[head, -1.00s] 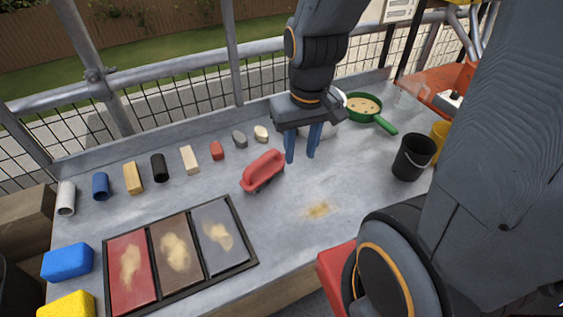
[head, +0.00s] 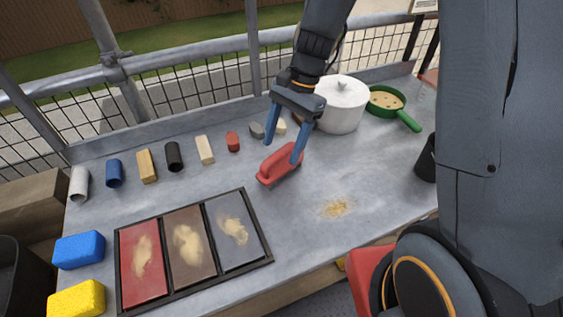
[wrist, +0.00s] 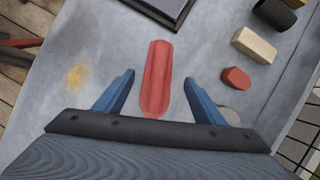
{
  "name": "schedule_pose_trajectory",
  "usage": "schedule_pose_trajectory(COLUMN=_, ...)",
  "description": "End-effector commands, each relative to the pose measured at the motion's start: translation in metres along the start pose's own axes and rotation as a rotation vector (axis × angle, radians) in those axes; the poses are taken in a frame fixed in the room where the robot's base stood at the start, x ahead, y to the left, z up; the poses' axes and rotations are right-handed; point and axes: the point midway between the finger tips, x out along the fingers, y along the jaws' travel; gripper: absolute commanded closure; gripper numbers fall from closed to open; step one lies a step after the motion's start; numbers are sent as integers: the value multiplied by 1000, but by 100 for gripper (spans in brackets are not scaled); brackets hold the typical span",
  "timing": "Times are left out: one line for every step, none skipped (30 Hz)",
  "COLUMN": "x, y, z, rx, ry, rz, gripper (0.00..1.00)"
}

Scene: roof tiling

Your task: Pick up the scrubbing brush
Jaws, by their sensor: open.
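The scrubbing brush (head: 281,163) has a red handle and lies on the grey metal bench in the head view. It also shows in the wrist view (wrist: 157,78), where its red top lies between and beyond my fingertips. My gripper (head: 283,152) has two blue fingers and is open and empty. One finger is on each side of the brush in the picture; I cannot tell whether either touches it. The wrist view shows my gripper (wrist: 160,75) with a gap on both sides of the red handle. The brush's bristles are hidden.
A black tray (head: 193,284) with three coloured, dusty panels lies front left. Several small blocks and cylinders, such as a black cylinder (head: 174,156), line the back. A white pot (head: 340,105) and green sieve (head: 409,121) stand back right. A sandy patch (head: 336,208) lies right of the brush.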

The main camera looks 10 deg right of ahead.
Motion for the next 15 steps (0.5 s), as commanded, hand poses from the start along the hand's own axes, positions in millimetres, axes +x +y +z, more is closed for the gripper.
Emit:
schedule_pose_trajectory(x=6, y=1, z=1, rx=-1, ry=-1, rz=3, gripper=37)
schedule_pose_trajectory(x=9, y=1, z=0, rx=-1, ry=0, rz=2, gripper=37)
schedule_pose_trajectory(x=12, y=1, z=0, rx=-1, ry=0, rz=2, gripper=37)
schedule_pose_trajectory(x=14, y=1, z=0, rx=-1, ry=0, rz=2, gripper=37)
schedule_pose_trajectory(x=17, y=2, z=0, rx=-1, ry=0, rz=2, gripper=37)
schedule_pose_trajectory(x=20, y=2, z=0, rx=-1, ry=1, rz=2, gripper=37)
schedule_pose_trajectory(x=23, y=2, z=0, rx=-1, ry=0, rz=3, gripper=37)
schedule_pose_trajectory(x=27, y=3, z=-1, rx=-2, ry=0, rz=4, gripper=37)
schedule_pose_trajectory(x=32, y=4, z=-1, rx=-1, ry=0, rz=4, gripper=37)
schedule_pose_trajectory(x=36, y=4, z=-1, rx=-1, ry=0, rz=4, gripper=37)
schedule_pose_trajectory(x=40, y=4, z=-2, rx=-1, ry=0, rz=4, gripper=37)
schedule_pose_trajectory(x=45, y=4, z=-2, rx=-2, ry=1, rz=4, gripper=37)
schedule_pose_trajectory(x=49, y=4, z=-2, rx=-2, ry=0, rz=3, gripper=37)
schedule_pose_trajectory(x=53, y=4, z=-2, rx=-2, ry=0, rz=3, gripper=37)
schedule_pose_trajectory(x=57, y=4, z=-3, rx=-3, ry=1, rz=3, gripper=37)
